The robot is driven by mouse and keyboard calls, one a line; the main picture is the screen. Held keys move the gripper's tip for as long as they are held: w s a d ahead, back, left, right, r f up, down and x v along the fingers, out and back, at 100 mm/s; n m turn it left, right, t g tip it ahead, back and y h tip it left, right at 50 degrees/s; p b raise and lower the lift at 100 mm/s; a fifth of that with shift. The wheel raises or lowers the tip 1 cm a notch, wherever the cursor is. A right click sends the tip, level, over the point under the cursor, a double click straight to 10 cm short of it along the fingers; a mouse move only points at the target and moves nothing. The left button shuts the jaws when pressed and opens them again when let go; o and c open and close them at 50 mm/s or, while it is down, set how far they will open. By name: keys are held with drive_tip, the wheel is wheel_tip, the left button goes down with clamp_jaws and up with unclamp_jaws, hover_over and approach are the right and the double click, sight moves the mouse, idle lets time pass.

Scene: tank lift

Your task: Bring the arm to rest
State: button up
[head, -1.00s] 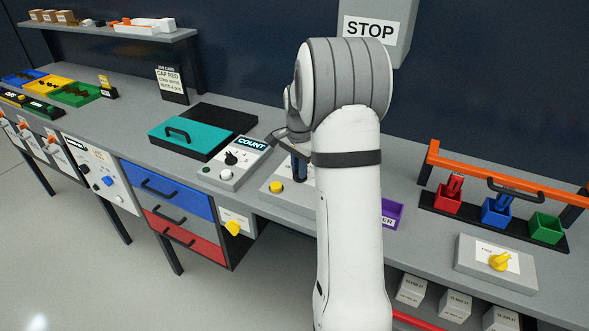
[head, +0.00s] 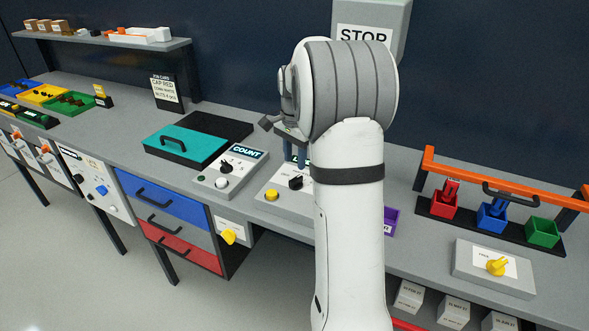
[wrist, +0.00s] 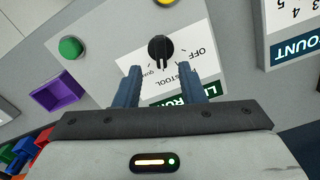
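My gripper (wrist: 166,88) is open and empty in the wrist view, its two blue fingers apart. It hangs above a grey control panel whose black knob (wrist: 161,48) shows beyond the fingertips, apart from them as far as I can tell. The panel's label is partly covered by the fingers. In the head view my white arm stands in front of the bench. The gripper's fingers show only in part, left of the arm, above the panel with the black knob (head: 296,183) and a yellow button (head: 271,196).
A COUNT box (head: 228,172) stands left of the panel. A teal lid with a handle (head: 186,145) lies behind it. An orange rail (head: 500,178) with red, blue and green bins stands at right. A purple bin (head: 390,221) is partly hidden by my arm.

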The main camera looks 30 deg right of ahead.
drive_tip(key=shift+r, duration=0.65)
drive_tip(key=shift+s+a+r, duration=0.15)
drive_tip(key=shift+s+a, duration=0.05)
drive_tip(key=shift+a, duration=0.05)
drive_tip(key=s+a+n+t, duration=0.1)
drive_tip(key=s+a+n, duration=0.6)
drive_tip(key=s, duration=0.6)
drive_tip(key=s+a+n+t, duration=0.1)
drive_tip(key=s+a+n, duration=0.6)
drive_tip(key=s, duration=0.6)
drive_tip(key=a, duration=0.2)
drive_tip(key=shift+a+t, duration=0.3)
drive_tip(key=shift+t, duration=0.1)
drive_tip(key=shift+r, duration=0.15)
